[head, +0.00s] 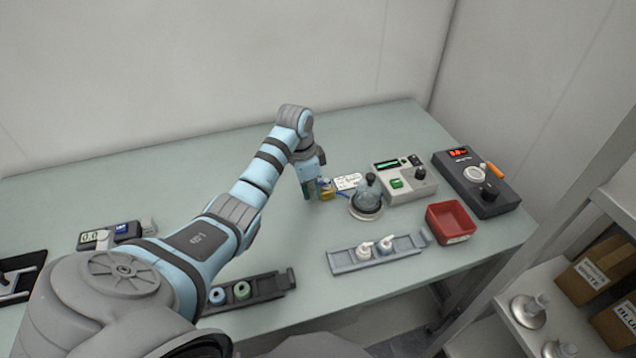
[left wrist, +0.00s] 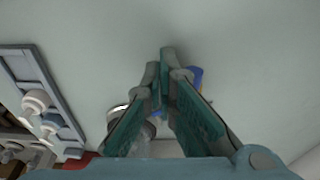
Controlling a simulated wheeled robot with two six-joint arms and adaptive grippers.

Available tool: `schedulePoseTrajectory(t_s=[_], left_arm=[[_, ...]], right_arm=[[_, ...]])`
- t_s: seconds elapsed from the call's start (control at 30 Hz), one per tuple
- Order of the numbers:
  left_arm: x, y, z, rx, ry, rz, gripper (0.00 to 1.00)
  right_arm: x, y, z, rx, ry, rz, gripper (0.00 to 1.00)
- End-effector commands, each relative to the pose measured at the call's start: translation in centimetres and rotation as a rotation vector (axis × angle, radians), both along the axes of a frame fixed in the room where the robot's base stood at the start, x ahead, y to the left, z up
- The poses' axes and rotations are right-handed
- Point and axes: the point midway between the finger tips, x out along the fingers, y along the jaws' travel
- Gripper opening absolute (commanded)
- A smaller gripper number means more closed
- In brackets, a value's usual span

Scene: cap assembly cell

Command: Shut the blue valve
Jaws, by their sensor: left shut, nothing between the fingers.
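The blue valve (head: 325,184) is a small brass-yellow body with blue on it, standing on the bench left of a glass dome. A bit of its blue part shows in the left wrist view (left wrist: 196,76), just behind the right finger; the fingers hide most of the rest. My left gripper (head: 309,190) points down, shut and empty, close beside the valve on its left. In the left wrist view its teal fingers (left wrist: 163,80) meet at the tips. I cannot tell whether they touch the valve or which way its handle lies. My right gripper is not in view.
The glass dome (head: 367,203) stands right of the valve, with a white label card (head: 347,181) behind. A beige control box (head: 405,182), a dark box (head: 477,184), a red bin (head: 451,222) and a grey rack (head: 345,261) lie farther right or nearer.

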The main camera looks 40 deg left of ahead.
Motion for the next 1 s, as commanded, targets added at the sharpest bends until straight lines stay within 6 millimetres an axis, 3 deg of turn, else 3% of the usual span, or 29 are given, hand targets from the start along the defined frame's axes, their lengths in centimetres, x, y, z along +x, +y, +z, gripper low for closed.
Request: schedulePoseTrajectory(t_s=[1.0], left_arm=[[0.6,2.0,0.0,0.001,0.000,0.002,0.00]], right_arm=[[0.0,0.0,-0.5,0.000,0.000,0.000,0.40]])
